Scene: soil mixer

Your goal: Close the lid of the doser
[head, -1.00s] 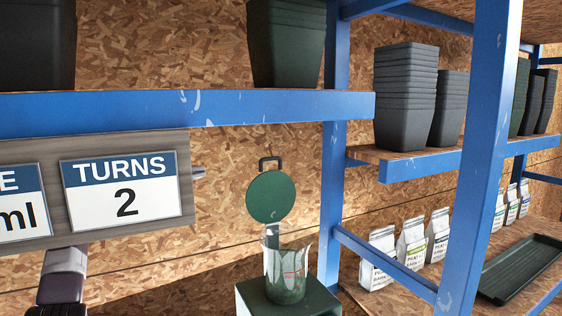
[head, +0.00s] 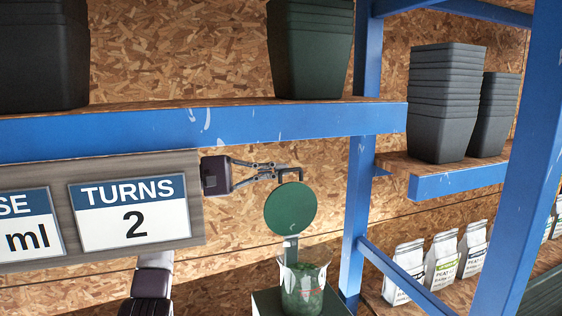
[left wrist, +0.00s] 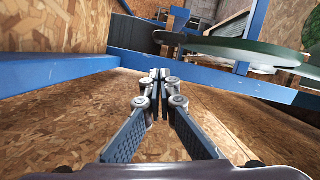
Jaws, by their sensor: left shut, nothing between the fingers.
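The doser's round green lid (head: 290,208) stands upright, raised open above the green doser box (head: 265,303), with a dark handle (head: 299,174) at its top. A clear beaker with green-looking contents (head: 303,290) stands in front of the box's upper part. My left gripper (head: 275,170) comes in from the left at the height of the handle, its fingertips close to it; I cannot tell whether they touch. In the left wrist view its fingers (left wrist: 159,78) are shut and empty, and the lid (left wrist: 235,50) shows edge-on to the upper right.
A sign board (head: 190,225) reading "TURNS 2" hangs left of the lid. A blue shelf beam (head: 200,130) with dark pots runs just above my gripper. A blue post (head: 362,180) stands close to the right. White bags (head: 441,258) stand on the right shelf.

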